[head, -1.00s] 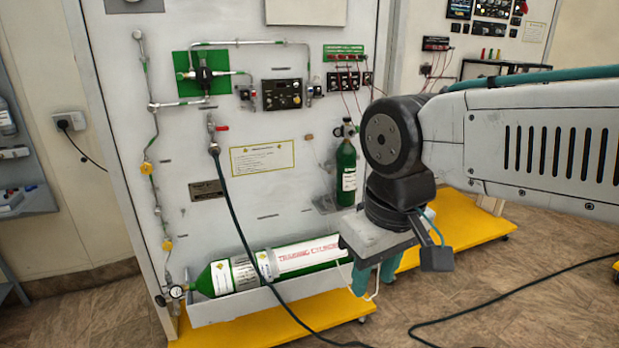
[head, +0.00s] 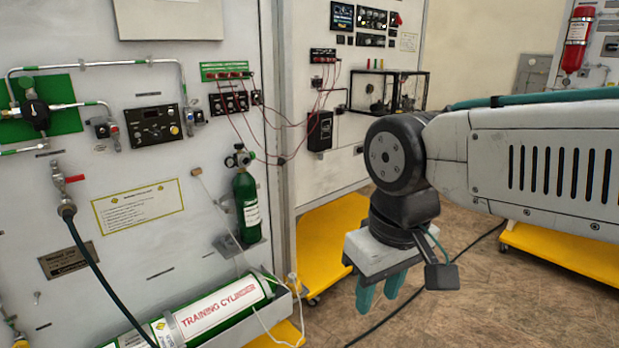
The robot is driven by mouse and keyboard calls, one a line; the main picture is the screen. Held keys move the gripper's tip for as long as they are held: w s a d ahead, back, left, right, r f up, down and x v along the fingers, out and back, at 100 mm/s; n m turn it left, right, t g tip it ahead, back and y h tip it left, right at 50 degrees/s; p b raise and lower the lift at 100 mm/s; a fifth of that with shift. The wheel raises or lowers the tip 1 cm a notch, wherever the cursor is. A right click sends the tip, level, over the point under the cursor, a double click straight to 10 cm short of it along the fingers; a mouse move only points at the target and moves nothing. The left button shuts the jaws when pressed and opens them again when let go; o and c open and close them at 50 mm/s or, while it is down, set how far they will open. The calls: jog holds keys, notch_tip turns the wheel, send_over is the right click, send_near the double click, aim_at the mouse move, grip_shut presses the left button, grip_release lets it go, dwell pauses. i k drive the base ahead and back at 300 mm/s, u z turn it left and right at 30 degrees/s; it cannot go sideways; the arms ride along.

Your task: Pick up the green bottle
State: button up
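The small green bottle (head: 247,205) stands upright against the white panel, with a valve and gauge on top and a white label on its side. It rests on a small grey bracket (head: 236,249). My gripper (head: 380,292) hangs fingers down to the right of the bottle and nearer to me, clear of it. Its two teal fingers show close together with a narrow gap, and nothing shows between them. A large green training cylinder (head: 215,312) lies in a tray at the bottom of the panel.
A white cord (head: 262,318) hangs from the panel in front of the tray. A dark hose (head: 100,275) runs down at left. Yellow bases (head: 335,237) stick out from the panels. Brown floor (head: 450,285) is open at right, with a black cable on it.

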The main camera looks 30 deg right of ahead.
aim_at(244, 184)
jog(key=z, duration=0.75)
jog(key=i, duration=1.4)
jog(key=u, duration=0.65)
jog(key=i, duration=0.5)
jog(key=u, duration=0.5)
jog(key=k, duration=0.5)
jog(key=z, duration=2.05)
jog(key=k, duration=1.05)
jog(key=u, duration=1.5)
